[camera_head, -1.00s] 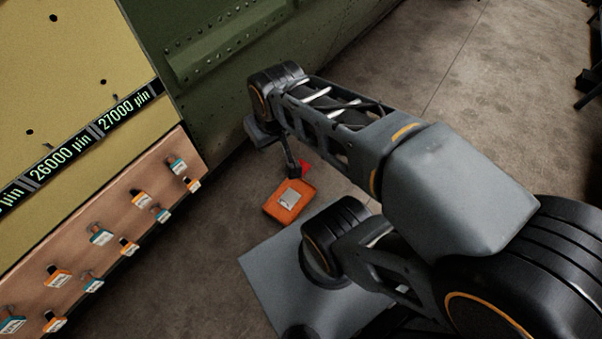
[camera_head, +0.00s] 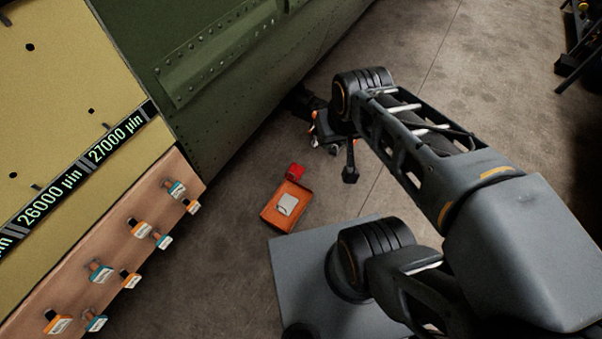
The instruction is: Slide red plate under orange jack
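A small red piece (camera_head: 295,171), which looks like the red plate, sits at the upper edge of an orange case (camera_head: 286,206) with a pale label. I cannot tell whether it rests on the case or on the floor beyond. A black thing with orange parts (camera_head: 318,132), possibly the orange jack, stands by the base of the green fuselage, partly hidden by my wrist. My gripper (camera_head: 350,175) hangs to the right of the red piece, apart from it, with bare floor between. Its fingers are too small and dark to judge.
The green fuselage (camera_head: 215,70) fills the upper left. A tan panel (camera_head: 100,240) with several tagged pins runs along the left. A grey platform (camera_head: 300,275) lies below the case. Dark equipment (camera_head: 585,45) stands at far right.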

